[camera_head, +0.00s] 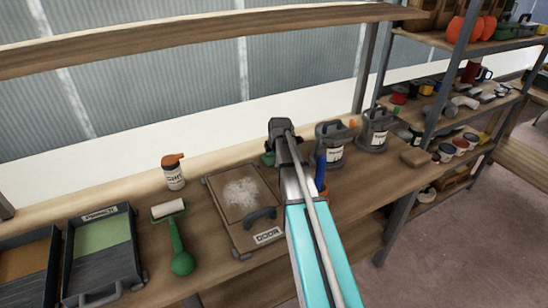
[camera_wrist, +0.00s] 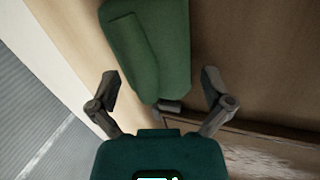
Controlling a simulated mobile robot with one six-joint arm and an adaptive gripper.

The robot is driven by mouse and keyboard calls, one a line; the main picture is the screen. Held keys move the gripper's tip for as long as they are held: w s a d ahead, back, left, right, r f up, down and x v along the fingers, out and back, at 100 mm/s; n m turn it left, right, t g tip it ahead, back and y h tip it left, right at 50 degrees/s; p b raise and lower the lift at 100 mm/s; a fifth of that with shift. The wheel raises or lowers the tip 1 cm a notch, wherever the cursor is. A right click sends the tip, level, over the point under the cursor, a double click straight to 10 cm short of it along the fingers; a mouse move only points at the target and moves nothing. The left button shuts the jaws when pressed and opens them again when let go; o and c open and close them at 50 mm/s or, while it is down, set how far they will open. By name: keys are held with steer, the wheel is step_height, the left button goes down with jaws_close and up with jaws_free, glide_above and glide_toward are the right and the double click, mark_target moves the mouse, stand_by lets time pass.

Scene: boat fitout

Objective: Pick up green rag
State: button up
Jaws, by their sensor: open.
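The green rag (camera_wrist: 165,55) looks like a folded dark green cloth with a raised fold, at the top middle of the wrist view. A small bit of green, likely the rag (camera_head: 268,158), shows in the head view beside my arm; the arm hides the rest. My gripper (camera_wrist: 160,80) is open, with one finger on each side of the rag's near end. Nothing is held. I cannot tell the height of the fingers above the rag.
A green roller (camera_head: 180,255), a white bottle with an orange cap (camera_head: 173,175) and trays (camera_head: 100,250) stand further left. Two grey cans (camera_head: 330,145) (camera_head: 374,130) stand right. A wall rises behind the bench.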

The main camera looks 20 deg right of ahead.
steer(key=c, duration=1)
steer(key=shift+r, duration=0.1)
steer(key=shift+c, duration=0.2)
step_height(320, 180, up, 3)
steer(key=p, duration=0.2)
steer(key=shift+f+p, duration=0.2)
steer(key=shift+p, duration=0.2)
steer(key=s+a+r+p, duration=0.2)
steer(key=s+r+p, duration=0.7)
steer(key=s, duration=0.3)
steer(key=shift+a+r+p, duration=0.15)
steer(key=shift+r+p, duration=0.15)
steer(key=shift+s+a+r+p, duration=0.1)
steer(key=shift+s+r+p, duration=0.2)
steer(key=shift+s, duration=0.6)
